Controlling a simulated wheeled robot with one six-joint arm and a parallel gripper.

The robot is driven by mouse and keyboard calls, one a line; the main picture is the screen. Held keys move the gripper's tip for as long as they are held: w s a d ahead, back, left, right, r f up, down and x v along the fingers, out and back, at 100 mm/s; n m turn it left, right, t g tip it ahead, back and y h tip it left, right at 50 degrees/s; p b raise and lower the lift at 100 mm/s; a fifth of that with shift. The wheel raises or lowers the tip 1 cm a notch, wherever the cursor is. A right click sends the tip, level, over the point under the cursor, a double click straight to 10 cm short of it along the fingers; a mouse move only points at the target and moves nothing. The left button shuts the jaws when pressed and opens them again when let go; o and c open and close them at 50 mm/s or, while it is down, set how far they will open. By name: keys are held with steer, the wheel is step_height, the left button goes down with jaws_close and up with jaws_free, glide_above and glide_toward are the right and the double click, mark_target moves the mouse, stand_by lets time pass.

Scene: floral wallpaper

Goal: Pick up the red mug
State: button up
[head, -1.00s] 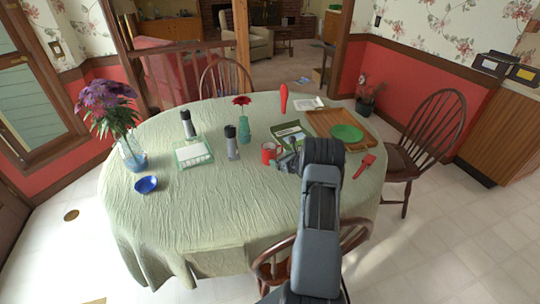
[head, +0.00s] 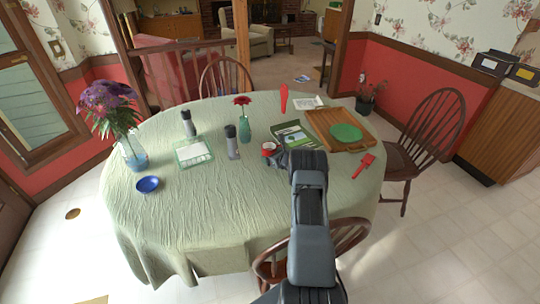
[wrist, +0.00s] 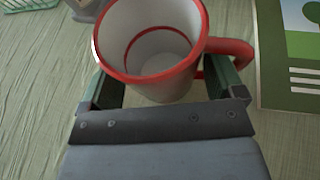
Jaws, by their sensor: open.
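The red mug (head: 268,149) stands on the green tablecloth near the middle of the table. In the wrist view the mug (wrist: 160,75) is upright, with a red rim, a pale inside and a red handle pointing right. My gripper (wrist: 165,90) is open, with one finger on each side of the mug's body, the right finger under the handle side. The lower part of the mug is partly hidden by the gripper. In the head view my gripper (head: 278,158) is at the mug's near side, partly hidden by my arm.
A green booklet (head: 292,134) lies just right of the mug. A dark grinder (head: 232,143) and a teal vase (head: 244,128) stand to its left. A wooden tray (head: 330,128) with a green plate (head: 346,132) lies farther right.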

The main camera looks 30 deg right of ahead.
steer(key=c, duration=0.8)
